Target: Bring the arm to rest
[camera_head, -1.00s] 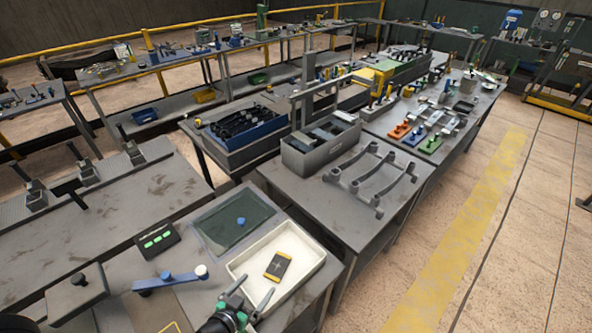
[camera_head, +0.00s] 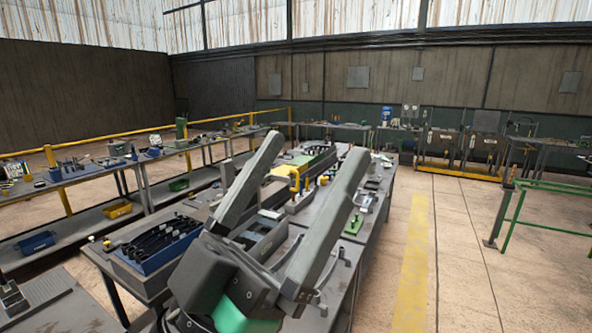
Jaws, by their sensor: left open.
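My left gripper (camera_head: 313,150) is large in the head view, raised close to the camera from the bottom centre. Its two long grey fingers point up and away, well apart, with nothing held between them. Its dark body and a green part show at the bottom. It hides much of the benches behind it. My right gripper is not in view.
Behind the gripper are a blue bin (camera_head: 150,262) of black parts, a grey bin (camera_head: 262,238) and a yellow fixture (camera_head: 294,172) on benches. The floor right of the yellow stripe (camera_head: 415,260) is open up to a green railing (camera_head: 510,215).

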